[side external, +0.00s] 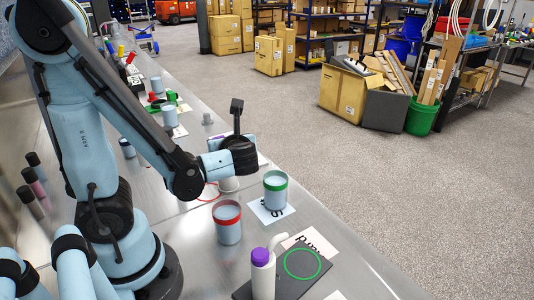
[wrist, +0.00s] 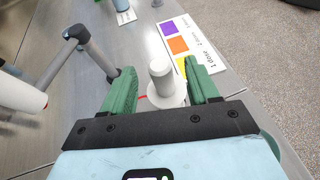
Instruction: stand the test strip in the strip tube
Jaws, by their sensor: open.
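My gripper (wrist: 160,73) is open, its two green fingers apart on either side of a pale upright cylinder (wrist: 160,72) with a wide round white base. The fingers do not visibly close on it. This cylinder may be the strip tube; I cannot tell for sure. In the side view a white part (side external: 228,184) shows just below my gripper. I cannot make out a separate test strip in either view. A white card (wrist: 187,42) with purple, orange and yellow squares and print lies just beyond the cylinder in the wrist view.
A red-banded cup (side external: 228,223), a green-banded cup (side external: 275,191) and a purple-capped bottle (side external: 262,275) stand on the bench. A dark board with a green ring (side external: 303,264) lies near them. A grey bent post (wrist: 92,52) stands left of my fingers.

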